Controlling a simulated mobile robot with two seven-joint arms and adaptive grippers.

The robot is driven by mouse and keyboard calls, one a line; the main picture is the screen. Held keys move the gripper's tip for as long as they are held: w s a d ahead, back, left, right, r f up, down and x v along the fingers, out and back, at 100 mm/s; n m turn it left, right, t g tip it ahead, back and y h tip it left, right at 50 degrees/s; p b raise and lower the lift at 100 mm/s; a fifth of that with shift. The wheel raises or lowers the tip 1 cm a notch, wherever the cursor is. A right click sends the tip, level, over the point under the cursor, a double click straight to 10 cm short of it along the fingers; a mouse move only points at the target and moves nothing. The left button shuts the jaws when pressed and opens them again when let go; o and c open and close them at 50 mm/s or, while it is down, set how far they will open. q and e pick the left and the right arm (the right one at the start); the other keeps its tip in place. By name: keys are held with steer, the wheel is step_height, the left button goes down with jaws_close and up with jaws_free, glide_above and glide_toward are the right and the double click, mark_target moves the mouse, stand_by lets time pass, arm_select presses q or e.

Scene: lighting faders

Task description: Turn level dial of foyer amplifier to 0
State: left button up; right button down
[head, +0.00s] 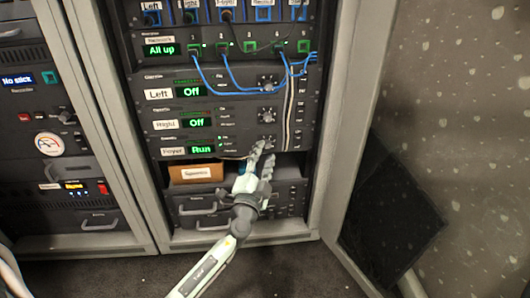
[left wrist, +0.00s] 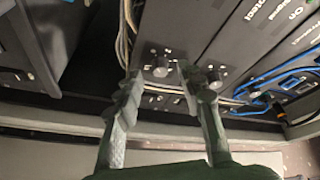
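The foyer amplifier (head: 180,151) is the lowest of three similar units in the rack, with a green display reading "Run". Its level dial is mostly behind my left gripper (head: 263,149) in the head view. In the left wrist view a dark round dial (left wrist: 160,68), which looks like this one, stands between the two fingertips of my left gripper (left wrist: 160,74). The fingers are apart, with a gap visible on each side of the dial. Its pointer setting is too small to read. My right gripper is in neither view.
The Right amplifier's dial (head: 267,115) and the Left amplifier's dial (head: 268,82) sit above. Blue cables (head: 235,88) and a pale cable run nearby. A cardboard box (head: 196,173) lies in the slot below. An open rack door (head: 350,150) stands at the right.

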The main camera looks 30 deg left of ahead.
arm_select(q)
steer(key=v, duration=1)
steer(key=shift+s, duration=0.1)
